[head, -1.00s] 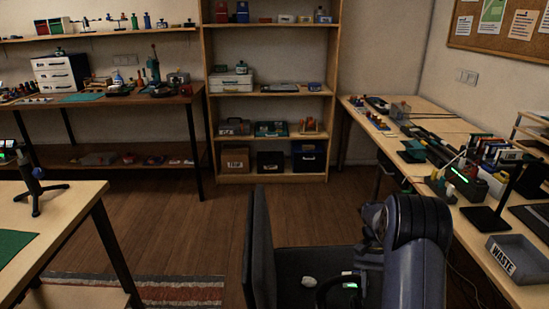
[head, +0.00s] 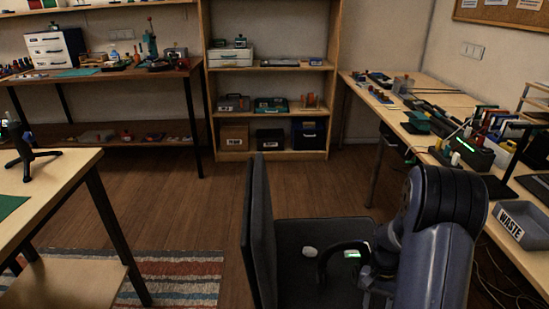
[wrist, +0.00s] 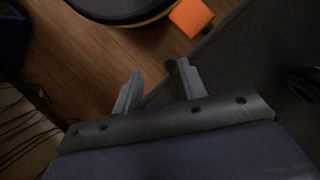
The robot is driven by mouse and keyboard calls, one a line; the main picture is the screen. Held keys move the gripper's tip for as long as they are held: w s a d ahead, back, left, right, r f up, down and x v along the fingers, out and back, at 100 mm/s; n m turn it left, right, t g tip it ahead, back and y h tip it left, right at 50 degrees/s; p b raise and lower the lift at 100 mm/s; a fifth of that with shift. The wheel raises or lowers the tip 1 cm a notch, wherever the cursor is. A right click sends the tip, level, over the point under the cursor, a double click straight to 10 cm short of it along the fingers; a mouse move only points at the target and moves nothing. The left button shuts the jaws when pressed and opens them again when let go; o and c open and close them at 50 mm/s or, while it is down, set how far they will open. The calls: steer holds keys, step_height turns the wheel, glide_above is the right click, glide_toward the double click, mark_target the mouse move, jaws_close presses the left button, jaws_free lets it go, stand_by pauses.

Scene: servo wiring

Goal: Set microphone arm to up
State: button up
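I cannot pick out a microphone arm for certain in either view. A thin dark upright stand with an arm (head: 519,152) rises from the right bench, but I cannot tell whether it is a microphone arm. In the head view my arm is at the lower right and I cannot make out the fingertips.
The right bench (head: 445,97) holds several tools and a grey WASTE bin (head: 521,225) near its front edge. A wooden shelf unit (head: 268,80) stands at the back. The wood floor (head: 200,205) is open in the middle. An orange block (wrist: 191,16) shows in the wrist view.

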steer(key=shift+s+f+t+b, duration=0.2)
steer(key=shift+f+t+b, duration=0.45)
steer(key=shift+f+b, duration=0.6)
steer(key=shift+s+f+t+b, duration=0.15)
steer(key=shift+f+t+b, duration=0.55)
steer(key=shift+b, duration=1)
step_height(320, 180, down, 2)
steer(key=t+b, duration=0.1)
steer(key=b, duration=0.4)
steer(key=shift+f+t, duration=0.2)
steer(key=shift+t, duration=0.15)
step_height(320, 180, up, 14)
steer(key=s+p, duration=0.2)
steer(key=p, duration=0.4)
steer(key=shift+s+a+f+p, duration=0.15)
steer(key=shift+s+a+p, duration=0.15)
steer(key=shift+a, duration=0.15)
steer(key=shift+n, duration=0.3)
